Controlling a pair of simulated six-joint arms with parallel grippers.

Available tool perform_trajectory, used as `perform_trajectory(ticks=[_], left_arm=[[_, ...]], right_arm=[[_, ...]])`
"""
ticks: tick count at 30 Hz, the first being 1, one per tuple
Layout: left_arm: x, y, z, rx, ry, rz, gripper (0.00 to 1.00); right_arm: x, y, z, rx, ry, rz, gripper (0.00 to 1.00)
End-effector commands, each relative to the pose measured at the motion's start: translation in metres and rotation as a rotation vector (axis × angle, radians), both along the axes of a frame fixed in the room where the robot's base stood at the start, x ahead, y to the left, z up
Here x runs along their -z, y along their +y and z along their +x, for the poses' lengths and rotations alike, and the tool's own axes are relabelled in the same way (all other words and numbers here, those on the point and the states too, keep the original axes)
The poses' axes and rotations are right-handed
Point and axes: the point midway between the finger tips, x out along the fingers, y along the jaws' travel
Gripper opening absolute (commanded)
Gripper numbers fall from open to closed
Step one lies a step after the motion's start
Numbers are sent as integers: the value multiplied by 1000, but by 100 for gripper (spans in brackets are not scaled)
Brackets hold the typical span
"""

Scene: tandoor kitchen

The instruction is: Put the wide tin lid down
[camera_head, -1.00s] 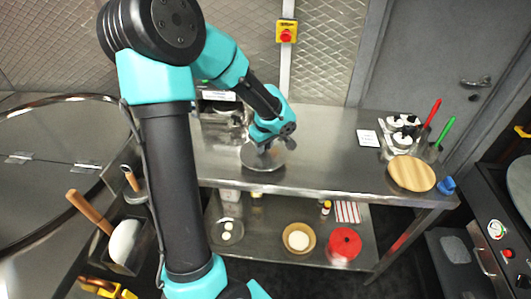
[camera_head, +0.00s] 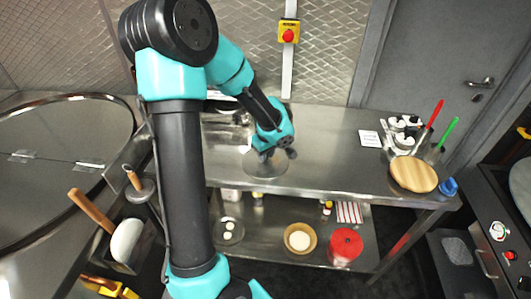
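The wide tin lid (camera_head: 266,168) is a round, thin, grey metal disc at the middle of the steel worktop, near its front edge. It looks flat and level; whether it rests on the top or hangs just above it is hard to tell. My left gripper (camera_head: 277,156) points down directly over the lid, at its back part. The finger ends are small and dark against the metal, so their grip on the lid does not show clearly. My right gripper is not in view.
The steel worktop (camera_head: 330,150) is clear right of the lid. A round wooden board (camera_head: 413,175), a white card (camera_head: 369,138) and a rack of pots (camera_head: 405,130) stand at its right end. A lower shelf holds a bowl (camera_head: 300,238) and a red container (camera_head: 345,246).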

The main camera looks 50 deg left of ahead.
Motion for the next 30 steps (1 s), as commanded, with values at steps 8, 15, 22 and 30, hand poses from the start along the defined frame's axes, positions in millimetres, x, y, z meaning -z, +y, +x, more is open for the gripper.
perform_trajectory(ticks=[8,15,22,30], left_arm=[[0,0,0,0,0,0,50],[-1,0,0,1,0,0,50],[-15,-2,1,0,-3,3,50],[-60,-8,0,1,-6,2,50]], right_arm=[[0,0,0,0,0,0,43],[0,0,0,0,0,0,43],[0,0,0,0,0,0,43],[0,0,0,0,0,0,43]])
